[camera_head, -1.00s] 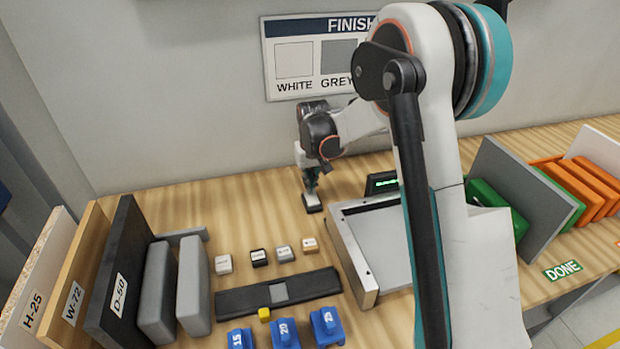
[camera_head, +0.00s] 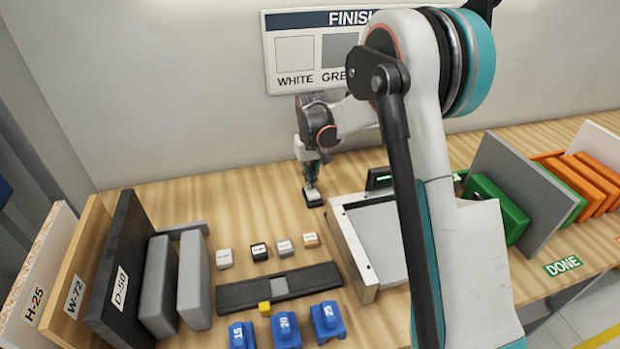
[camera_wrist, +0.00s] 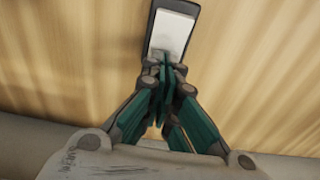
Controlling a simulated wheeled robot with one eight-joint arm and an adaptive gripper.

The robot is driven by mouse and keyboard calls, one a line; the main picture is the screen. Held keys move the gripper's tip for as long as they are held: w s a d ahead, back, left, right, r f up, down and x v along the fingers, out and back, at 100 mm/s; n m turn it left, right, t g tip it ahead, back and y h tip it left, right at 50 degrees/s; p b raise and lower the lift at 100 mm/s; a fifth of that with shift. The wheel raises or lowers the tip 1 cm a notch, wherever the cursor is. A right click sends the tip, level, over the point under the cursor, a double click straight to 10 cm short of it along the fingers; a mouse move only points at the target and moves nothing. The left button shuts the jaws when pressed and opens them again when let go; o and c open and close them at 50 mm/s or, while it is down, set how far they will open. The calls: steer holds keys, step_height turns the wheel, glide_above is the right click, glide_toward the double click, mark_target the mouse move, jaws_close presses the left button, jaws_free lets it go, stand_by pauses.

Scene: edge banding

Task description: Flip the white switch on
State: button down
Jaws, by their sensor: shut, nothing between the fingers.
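The white switch (camera_wrist: 172,32) shows in the wrist view as a white rocker in a dark housing on the wooden bench. In the head view its dark housing (camera_head: 313,202) sits on the bench, left of the grey-topped machine. My gripper (camera_head: 313,186) points down at it with its fingers closed and nothing between them. In the wrist view the fingertips of my gripper (camera_wrist: 165,62) overlap the near end of the white rocker. I cannot tell whether they press on it or are just above it. The rocker's near end is partly hidden by the fingers.
The machine (camera_head: 385,240) with a small green-lit display (camera_head: 380,180) stands right of the switch. Small labelled blocks (camera_head: 260,251), a dark bar (camera_head: 235,297) and blue numbered pieces (camera_head: 285,328) lie in front. Upright boards (camera_head: 122,270) stand at left. The bench around the switch is clear.

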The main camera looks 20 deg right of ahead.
steer(key=shift+r+p, duration=0.3)
steer(key=shift+r, duration=0.4)
steer(key=shift+r, duration=0.1)
step_height(320, 180, up, 14)
steer(key=w+p, duration=0.2)
steer(key=p, duration=0.2)
steer(key=shift+f, duration=0.2)
